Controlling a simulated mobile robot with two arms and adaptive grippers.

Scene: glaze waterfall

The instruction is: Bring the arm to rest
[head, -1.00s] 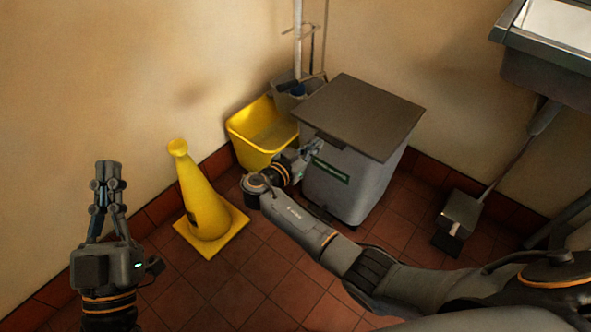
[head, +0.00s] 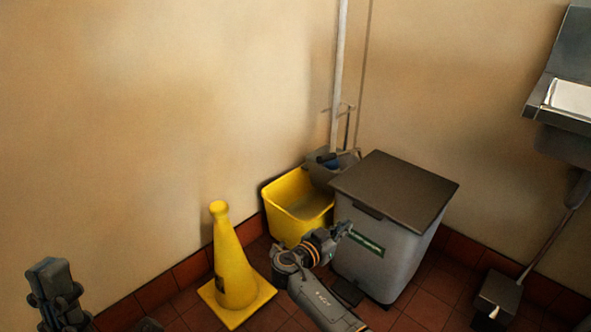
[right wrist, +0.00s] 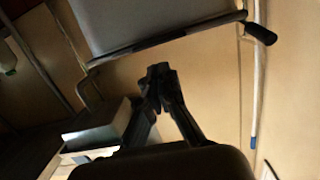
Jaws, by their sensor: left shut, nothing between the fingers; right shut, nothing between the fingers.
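My right arm reaches in from the bottom of the head view. Its gripper (head: 343,229) is shut and empty, in front of the grey bin (head: 385,255) beside its green label. I cannot tell whether it touches the bin. In the right wrist view the fingertips (right wrist: 160,74) are together with nothing between them. My left gripper (head: 50,272) is at the lower left edge of the head view, fingers shut and empty, pointing up. Its lower part is cut off by the frame.
A yellow cone (head: 232,268) stands between my two grippers. A yellow mop bucket (head: 300,207) stands behind my right gripper against the wall. A metal sink (head: 566,95) is on the right, with a grey box (head: 498,297) on the tiled floor below it.

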